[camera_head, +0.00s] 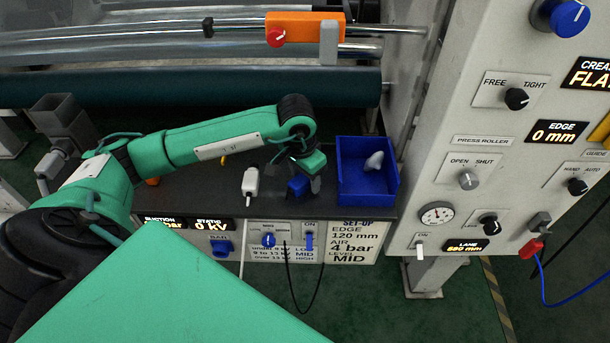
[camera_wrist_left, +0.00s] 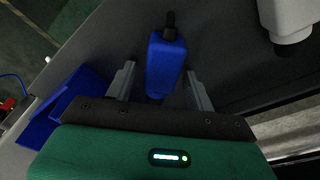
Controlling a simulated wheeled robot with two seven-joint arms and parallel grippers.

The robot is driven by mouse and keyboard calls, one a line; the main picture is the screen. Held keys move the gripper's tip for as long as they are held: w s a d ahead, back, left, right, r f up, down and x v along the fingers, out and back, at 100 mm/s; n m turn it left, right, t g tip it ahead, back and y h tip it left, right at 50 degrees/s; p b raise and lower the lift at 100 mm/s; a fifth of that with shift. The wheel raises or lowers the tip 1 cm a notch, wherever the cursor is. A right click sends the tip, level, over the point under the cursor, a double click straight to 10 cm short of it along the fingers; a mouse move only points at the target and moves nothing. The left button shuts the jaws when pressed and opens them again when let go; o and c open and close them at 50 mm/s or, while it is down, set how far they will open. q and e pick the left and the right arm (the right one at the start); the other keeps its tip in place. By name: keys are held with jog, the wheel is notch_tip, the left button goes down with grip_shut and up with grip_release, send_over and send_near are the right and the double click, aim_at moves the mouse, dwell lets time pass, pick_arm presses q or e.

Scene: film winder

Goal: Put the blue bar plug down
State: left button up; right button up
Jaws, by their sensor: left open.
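The blue bar plug (camera_head: 297,187) stands on the dark bench top (camera_head: 215,181), beside the blue tray. In the left wrist view the plug (camera_wrist_left: 164,68) is a blue block with a black stub at its far end. It sits between the two fingers of my left gripper (camera_wrist_left: 160,76), with a visible gap on each side. My left gripper (camera_head: 306,182) is open, low over the bench, and partly hides the plug in the head view. Whether the plug's underside fully touches the bench is hard to see. My right gripper is not in view.
The blue tray (camera_head: 369,198) to the right holds a pale lump (camera_head: 374,161). A white block with a cable (camera_head: 250,181) lies left of the plug. The control panel (camera_head: 455,190) rises at the right; rollers (camera_head: 180,88) run behind the bench.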

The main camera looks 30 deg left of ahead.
aim_at(303, 177)
pick_arm(q)
jog(key=shift+r, duration=0.5)
jog(key=r, duration=0.3)
jog(key=r+b, duration=0.1)
jog(key=r, duration=0.1)
jog(key=shift+s+a+r, duration=0.1)
jog(key=shift+s+r, duration=0.05)
jog(key=shift+s, duration=0.15)
jog(key=shift+s+r, duration=0.1)
jog(key=shift+r, duration=0.65)
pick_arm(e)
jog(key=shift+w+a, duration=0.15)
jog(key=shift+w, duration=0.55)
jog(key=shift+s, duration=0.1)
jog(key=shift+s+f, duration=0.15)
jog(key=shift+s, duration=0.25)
pick_arm(q)
jog(key=shift+f, duration=0.1)
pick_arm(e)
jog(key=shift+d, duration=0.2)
